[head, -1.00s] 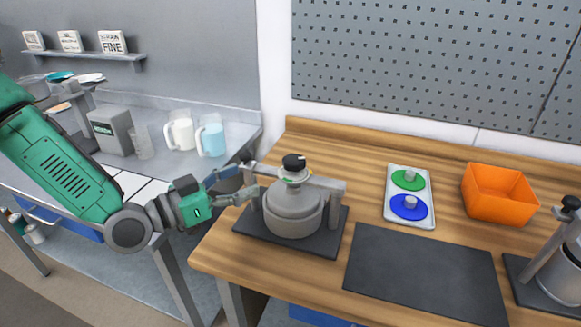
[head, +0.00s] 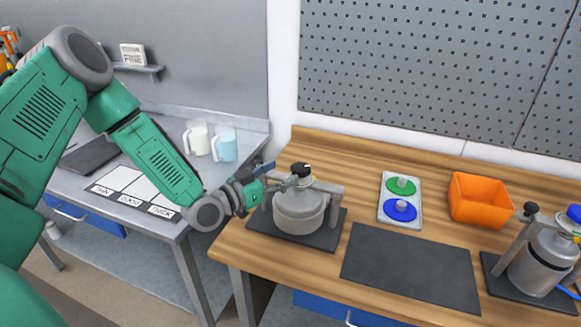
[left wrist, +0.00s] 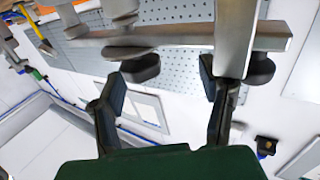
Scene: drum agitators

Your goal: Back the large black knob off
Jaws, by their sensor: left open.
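The large black knob (head: 301,169) sits on top of the crossbar of a grey clamp (head: 333,190), above a squat grey drum (head: 299,211) on a dark base plate. My left gripper (head: 281,178) is open, just left of the knob at about its height. In the left wrist view, the open fingers (left wrist: 166,92) are spread wide with nothing between their tips. A black knob (left wrist: 140,67) hangs from the bar there, close past the left-hand finger. A second black piece (left wrist: 260,70) shows by the right-hand finger. Contact cannot be told. My right gripper is out of view.
A tray (head: 387,216) with a green and a blue disc, an orange bin (head: 480,200) and a dark mat (head: 410,268) lie to the right. Another clamped drum (head: 540,262) stands far right. Mugs (head: 223,146) stand on the left bench.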

